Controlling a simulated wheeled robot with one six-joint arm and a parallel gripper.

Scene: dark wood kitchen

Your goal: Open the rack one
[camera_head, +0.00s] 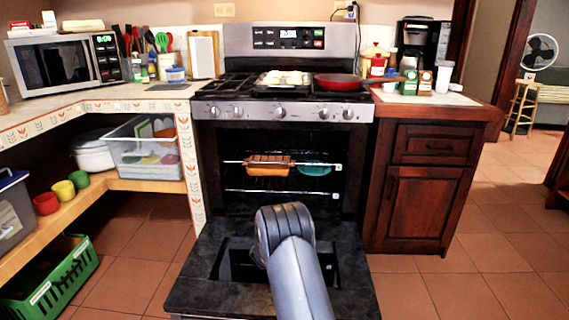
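The oven (210,165) stands open in the middle of the view, its dark door (200,293) folded down toward me. Inside are two wire racks. The upper rack (335,167) carries an orange-brown dish (268,168) and a teal dish (314,168). The lower rack (285,193) looks empty. The front edges of both racks show as bright bars across the cavity. My grey arm reaches over the open door, below the racks in the picture. My gripper does not show; the rounded arm link may hide it.
A red pan (345,82) and a tray of food (282,78) sit on the stovetop. A dark wood cabinet (420,185) stands close on the right. A shelf with a clear bin (145,150) is on the left. A green crate (50,285) sits at lower left.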

